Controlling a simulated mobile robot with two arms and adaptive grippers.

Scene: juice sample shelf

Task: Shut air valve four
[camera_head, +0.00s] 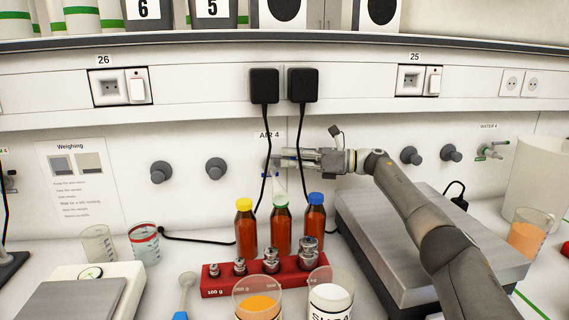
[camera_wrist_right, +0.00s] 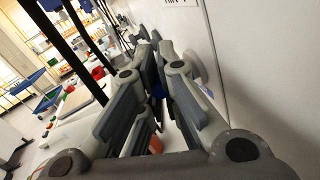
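The AIR 4 label (camera_head: 268,134) is on the white back wall below the rail. The valve under it is largely hidden by my right gripper; a small grey part and a pale nozzle (camera_head: 279,182) show near the fingertips. My right gripper (camera_head: 284,158) reaches in from the right, its fingers pointing left along the wall at the valve's height. In the right wrist view the fingers (camera_wrist_right: 155,60) stand apart with a narrow gap, and nothing is clearly held between them. I cannot tell whether they touch the valve. My left gripper is not in view.
Two black plugs (camera_head: 264,86) (camera_head: 303,85) hang cables close to the gripper. Bottles with yellow (camera_head: 245,228), green (camera_head: 281,230) and blue caps (camera_head: 315,218) stand below, behind a red weight block (camera_head: 217,284). A grey metal-topped device (camera_head: 380,247) lies under my right arm. Knobs (camera_head: 216,168) flank the valve.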

